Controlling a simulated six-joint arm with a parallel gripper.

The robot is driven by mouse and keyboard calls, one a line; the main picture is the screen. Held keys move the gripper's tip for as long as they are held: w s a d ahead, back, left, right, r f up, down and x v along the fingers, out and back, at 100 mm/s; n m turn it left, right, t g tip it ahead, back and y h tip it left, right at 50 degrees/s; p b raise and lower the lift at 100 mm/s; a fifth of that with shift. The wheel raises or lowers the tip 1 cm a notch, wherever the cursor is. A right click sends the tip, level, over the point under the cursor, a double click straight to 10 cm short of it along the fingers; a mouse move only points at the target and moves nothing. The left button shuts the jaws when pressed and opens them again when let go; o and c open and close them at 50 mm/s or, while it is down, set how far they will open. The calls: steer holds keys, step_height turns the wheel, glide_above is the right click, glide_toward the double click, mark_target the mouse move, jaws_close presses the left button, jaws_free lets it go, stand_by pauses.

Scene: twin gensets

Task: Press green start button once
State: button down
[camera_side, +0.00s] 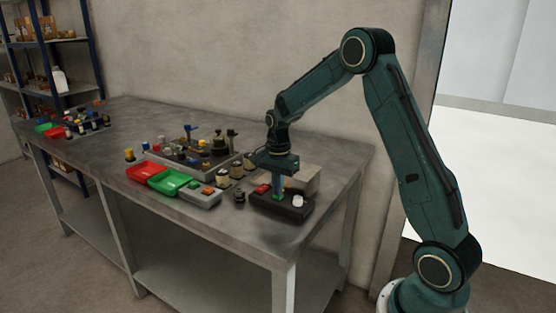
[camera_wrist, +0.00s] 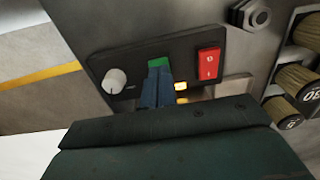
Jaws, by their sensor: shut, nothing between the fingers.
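The green start button (camera_wrist: 158,62) sits on a black control panel (camera_wrist: 122,58), between a white knob and a red switch. In the wrist view my gripper (camera_wrist: 161,72) is shut, its blue fingertips over the lower part of the green button. The tips hide part of it, and I cannot tell whether they touch it. In the side view my gripper (camera_side: 277,196) points down onto the black panel (camera_side: 295,211) at the right end of the bench.
A red rocker switch (camera_wrist: 208,63), a white knob (camera_wrist: 114,80) and a small lit yellow indicator (camera_wrist: 181,86) are close to the fingers.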

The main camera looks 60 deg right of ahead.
steer(key=shift+r, duration=0.1)
step_height(320, 180, up, 12)
stand_by(1.8)
steer(key=s+a+r+n+t, duration=0.3)
steer(key=s+a+r+n, duration=0.55)
steer(key=s+a, duration=0.25)
steer(key=s+a+f+n+t, duration=0.1)
steer(key=s+a+n, duration=0.2)
steer(key=s, duration=0.4)
steer(key=s+a+f+n+t, duration=0.1)
steer(key=s+a+f+n, duration=0.1)
steer(key=s+n, duration=0.4)
steer(key=shift+s+a+f+t, duration=0.2)
steer(key=shift+s+a+t, duration=0.1)
steer(key=shift+s+a, duration=0.5)
